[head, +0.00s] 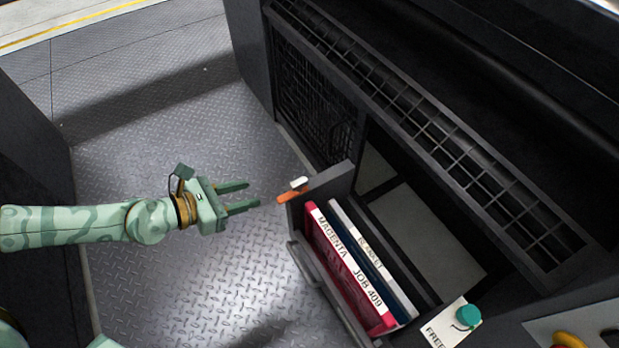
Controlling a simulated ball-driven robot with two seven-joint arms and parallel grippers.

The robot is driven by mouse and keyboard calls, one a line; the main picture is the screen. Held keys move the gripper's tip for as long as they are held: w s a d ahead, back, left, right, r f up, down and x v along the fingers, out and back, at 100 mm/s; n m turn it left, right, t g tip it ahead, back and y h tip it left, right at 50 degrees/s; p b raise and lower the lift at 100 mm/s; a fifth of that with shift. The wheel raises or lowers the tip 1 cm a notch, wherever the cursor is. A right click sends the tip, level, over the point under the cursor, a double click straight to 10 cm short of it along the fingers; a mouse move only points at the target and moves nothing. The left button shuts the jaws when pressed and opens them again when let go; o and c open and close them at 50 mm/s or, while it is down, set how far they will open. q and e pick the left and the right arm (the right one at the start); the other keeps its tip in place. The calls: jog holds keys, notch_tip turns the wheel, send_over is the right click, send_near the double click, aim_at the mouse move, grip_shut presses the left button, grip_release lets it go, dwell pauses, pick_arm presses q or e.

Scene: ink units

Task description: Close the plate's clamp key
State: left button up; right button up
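A drawer-like holder (330,176) with dark end walls stands out of the machine at centre right. In it are a magenta plate (350,272) lettered "MAGENTA JOB 409" and a dark blue plate (372,262) with a white edge. An orange lever (288,196) with a white block (299,183) sits at the holder's far end. A teal knob (468,315) stands on a white label reading "FREE", partly cut off, at the near end. I cannot tell which is the clamp key. My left gripper (253,194) is open and empty, left of the orange lever, fingers pointing at it.
The dark machine with a long grating (440,130) fills the right side. A pale compartment (430,235) opens behind the plates. A yellow round part (568,340) shows at the bottom right. The diamond-plate floor (150,150) is clear around my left arm. A dark cabinet (30,150) stands at the left.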

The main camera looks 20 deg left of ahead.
aim_at(296, 183)
pick_arm(q)
jog(key=shift+m, duration=0.4)
jog(key=x, duration=0.5)
jog(key=p+x, duration=0.1)
jog(key=x, duration=0.2)
jog(key=shift+w+d+r, duration=0.1)
jog(key=shift+d+r, duration=0.15)
jog(key=shift+d, duration=0.2)
jog(key=x, duration=0.6)
jog(key=shift+w+d+f+b, duration=0.1)
jog(key=shift+d+f+b, duration=0.05)
jog(key=shift+f+b, duration=0.25)
jog(key=shift+w+d+f, duration=0.1)
jog(key=shift+w+d, duration=0.25)
jog(key=shift+w, duration=0.1)
pick_arm(e)
jog(key=shift+w+r, duration=0.25)
jog(key=shift+w, duration=0.25)
jog(key=shift+a, duration=0.1)
pick_arm(q)
grip_shut()
pick_arm(e)
jog(key=shift+s+a, duration=0.1)
